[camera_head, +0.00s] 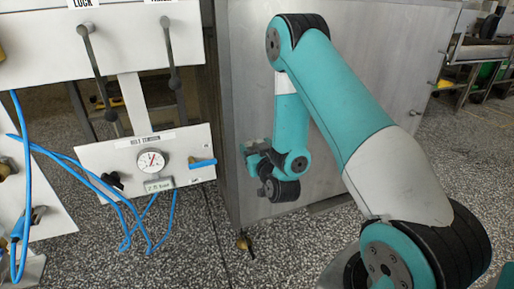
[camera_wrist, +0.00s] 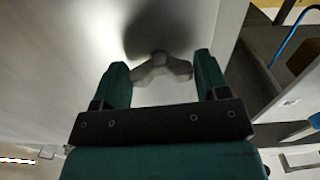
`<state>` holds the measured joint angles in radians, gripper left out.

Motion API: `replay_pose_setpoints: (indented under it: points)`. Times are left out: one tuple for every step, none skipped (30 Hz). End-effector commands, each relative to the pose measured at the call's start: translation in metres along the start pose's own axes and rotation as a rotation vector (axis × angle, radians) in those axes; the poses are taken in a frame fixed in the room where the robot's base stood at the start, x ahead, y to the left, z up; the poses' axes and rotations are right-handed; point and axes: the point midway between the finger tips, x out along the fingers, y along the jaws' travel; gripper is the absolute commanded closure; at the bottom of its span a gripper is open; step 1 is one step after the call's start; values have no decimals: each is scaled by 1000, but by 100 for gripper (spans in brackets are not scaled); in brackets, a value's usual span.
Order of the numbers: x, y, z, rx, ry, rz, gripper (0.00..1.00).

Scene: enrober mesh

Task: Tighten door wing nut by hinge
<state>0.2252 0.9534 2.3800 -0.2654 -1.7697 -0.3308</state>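A grey wing nut (camera_wrist: 160,68) with two spread wings is on the pale door face in the wrist view. My gripper (camera_wrist: 162,72) is open, with one teal finger on each side of the nut. The nut lies between the fingertips, with a small gap showing at each side. I cannot tell how deep the fingers reach around it. In the head view, my gripper (camera_head: 254,152) is at the left part of the large grey door (camera_head: 243,65), and the nut cannot be made out there. The hinge is not clearly seen.
Left of the door, a white panel with a dial gauge (camera_head: 152,161) and a blue handle (camera_head: 203,163) stands close by. Blue hoses (camera_head: 107,200) hang below it. Two dark levers (camera_head: 91,60) are above. Speckled floor (camera_head: 290,245) is open in front.

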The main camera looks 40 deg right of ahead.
Motion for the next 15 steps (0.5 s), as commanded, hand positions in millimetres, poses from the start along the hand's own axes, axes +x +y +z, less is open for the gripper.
replay_pose_setpoints:
  points:
    - [0,0,0,0,0,-1,56]
    - [0,0,0,0,0,-1,56]
    - [0,0,0,0,0,-1,56]
    - [0,0,0,3,0,-1,56]
    - [0,0,0,9,0,-1,56]
    - [0,0,0,25,0,-1,56]
    - [0,0,0,42,0,-1,56]
    - [0,0,1,59,0,-1,56]
    - [0,0,0,79,0,0,56]
    - [0,0,0,87,0,0,56]
    - [0,0,0,90,-1,0,56]
    - [0,0,0,89,-1,0,56]
    - [0,0,0,89,-1,0,56]
    - [0,0,0,89,-1,0,56]
    - [0,0,0,89,-1,0,56]
